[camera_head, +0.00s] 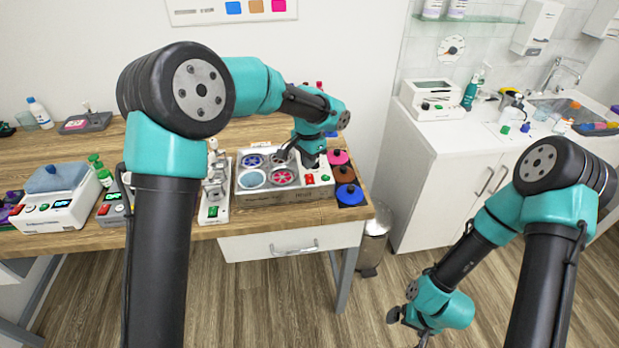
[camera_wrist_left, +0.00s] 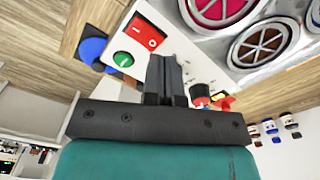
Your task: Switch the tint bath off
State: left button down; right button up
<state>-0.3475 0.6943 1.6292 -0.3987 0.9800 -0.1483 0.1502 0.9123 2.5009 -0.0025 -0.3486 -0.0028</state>
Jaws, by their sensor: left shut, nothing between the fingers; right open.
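The tint bath (camera_head: 287,194) is a pale box on the wooden bench with several round wells, some holding pink or blue discs. Its right end carries a red rocker switch (camera_head: 310,180) and a green button (camera_head: 325,178). In the left wrist view the red switch (camera_wrist_left: 146,35) and green button (camera_wrist_left: 122,59) lie just beyond the fingertips. I cannot tell which side of the switch is pressed. My left gripper (camera_head: 309,160) is shut and empty above this panel; its fingers show in the wrist view (camera_wrist_left: 166,75). My right gripper (camera_head: 408,328) is open and empty, low over the floor.
Another device (camera_head: 60,205) is further left. A white counter (camera_head: 450,140) with a sink is at the right, across a floor gap.

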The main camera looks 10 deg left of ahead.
aim_at(309, 175)
pick_arm(q)
jog(key=shift+f, duration=1.3)
dwell(1.0)
jog(key=shift+r, duration=3.55)
jog(key=shift+f, duration=0.1)
